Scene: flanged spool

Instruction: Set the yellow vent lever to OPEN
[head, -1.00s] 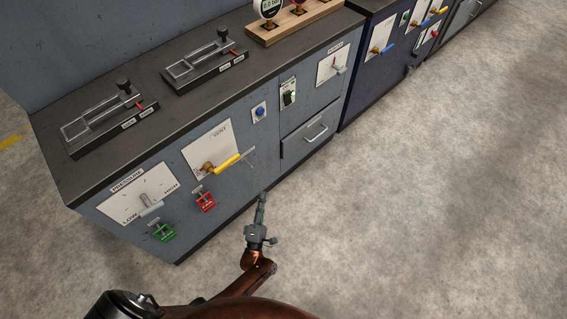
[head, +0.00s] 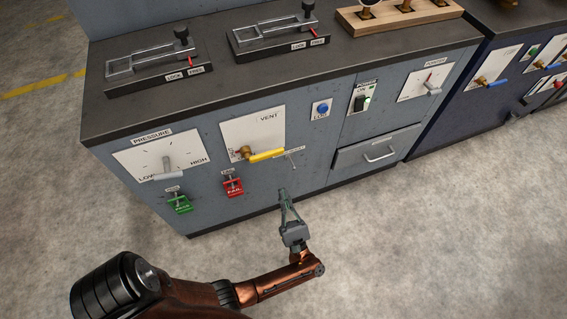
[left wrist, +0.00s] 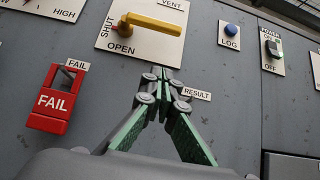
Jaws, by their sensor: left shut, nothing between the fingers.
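The yellow vent lever (head: 266,155) sits on a white VENT plate (head: 268,132) on the grey cabinet front. In the left wrist view the lever (left wrist: 155,25) lies nearly level, its handle pointing right from a brass pivot. A red mark shows left of the pivot, beside the word SHUT. OPEN is printed below the lever. My left gripper (head: 283,194) is shut and empty, below the lever's free end and apart from it. In the left wrist view its fingertips (left wrist: 163,75) appear just under the plate. My right gripper is not in view.
Left of the plate is the PRESSURE lever (head: 168,170). Below are a green tag (head: 180,204) and a red FAIL tag (head: 233,187). A RESULT label (left wrist: 196,94) is beside my fingertips. Right are a blue LOG button (head: 322,109), a power switch (head: 359,103) and a drawer (head: 378,151). Floor in front is clear.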

